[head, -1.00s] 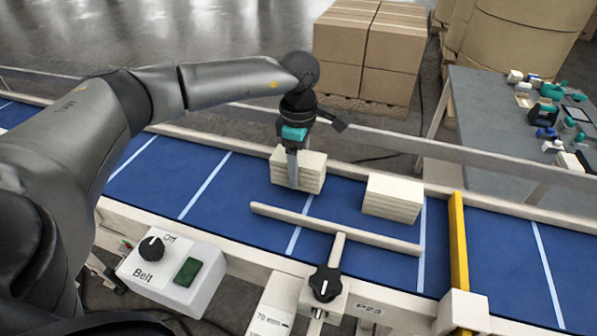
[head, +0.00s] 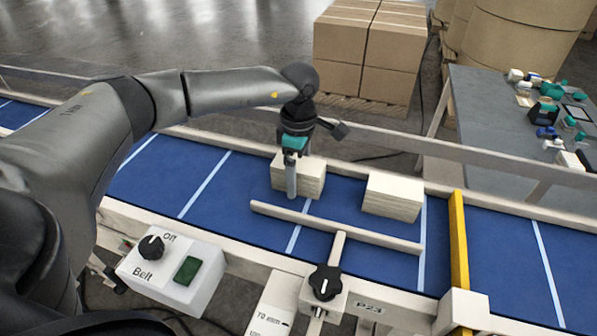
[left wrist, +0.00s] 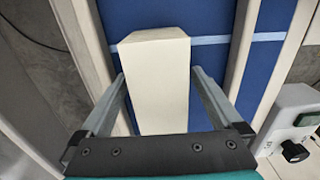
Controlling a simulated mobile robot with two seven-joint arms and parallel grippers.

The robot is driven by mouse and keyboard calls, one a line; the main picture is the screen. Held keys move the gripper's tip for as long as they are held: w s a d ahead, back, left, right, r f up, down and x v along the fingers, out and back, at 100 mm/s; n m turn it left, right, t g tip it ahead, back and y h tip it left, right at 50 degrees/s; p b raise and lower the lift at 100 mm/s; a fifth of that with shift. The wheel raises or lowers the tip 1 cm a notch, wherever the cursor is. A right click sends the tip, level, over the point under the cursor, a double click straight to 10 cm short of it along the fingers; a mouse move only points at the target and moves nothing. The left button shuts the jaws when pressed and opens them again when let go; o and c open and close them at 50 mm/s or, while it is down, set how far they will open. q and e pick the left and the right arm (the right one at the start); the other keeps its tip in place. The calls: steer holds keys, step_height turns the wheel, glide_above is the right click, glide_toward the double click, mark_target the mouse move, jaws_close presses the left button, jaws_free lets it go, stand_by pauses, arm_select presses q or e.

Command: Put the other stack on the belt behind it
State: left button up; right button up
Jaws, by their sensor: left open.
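Two cream-coloured stacks stand on the blue belt (head: 175,165). The left stack (head: 312,181) is at my left gripper (head: 291,190), which points down over it. In the left wrist view this stack (left wrist: 158,85) lies between the two open fingers of the left gripper (left wrist: 155,95), with a gap on the right side and the left finger close to its edge. The right stack (head: 393,197) stands apart, near the yellow bar, with its layered side showing. My right gripper is not in view.
A cream guide bar (head: 335,228) lies across the belt in front of the stacks. A yellow bar (head: 458,245) crosses the belt at the right. A belt control box (head: 172,275) is at the front left. A grey table (head: 500,130) with small items stands behind right.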

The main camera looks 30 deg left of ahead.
mark_target(299, 163)
arm_select(q)
step_height(299, 163, up, 12)
steer(key=shift+r, duration=0.15)
stand_by(0.4)
stand_by(1.3)
